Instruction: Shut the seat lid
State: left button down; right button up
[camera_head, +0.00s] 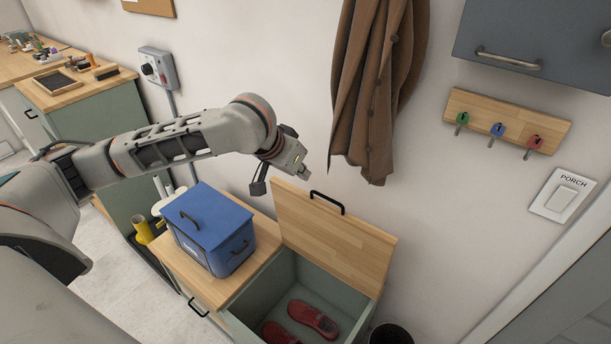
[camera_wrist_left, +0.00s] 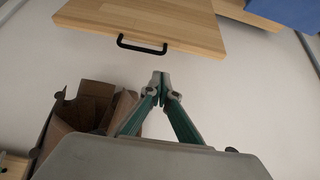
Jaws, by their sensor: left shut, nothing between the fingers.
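The seat lid (camera_head: 335,240) is a light wood panel standing open, tilted up against the wall behind the bench box. Its black handle (camera_head: 327,202) is at the raised edge. In the left wrist view the lid (camera_wrist_left: 150,18) and its handle (camera_wrist_left: 142,47) are beyond my fingers. My left gripper (camera_head: 303,170) is above the lid's raised edge, close to the wall, apart from the handle. Its green fingers (camera_wrist_left: 160,80) are shut and empty. My right gripper is not in view.
The open green compartment (camera_head: 345,286) holds red shoes (camera_head: 313,318). A blue lidded box (camera_head: 210,228) stands on the wooden bench top left of it. A brown coat (camera_head: 375,80) hangs above the lid. A dark bin (camera_head: 391,335) is at the bottom right.

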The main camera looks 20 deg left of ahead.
aim_at(313, 190)
pick_arm(q)
jog(key=b+x, duration=0.2)
jog(key=x, duration=0.6)
jog(key=shift+d+f+b, duration=0.1)
jog(key=shift+f+b, duration=0.05)
jog(key=shift+b, duration=0.15)
jog(key=shift+w+f, duration=0.2)
jog(key=shift+w, duration=0.05)
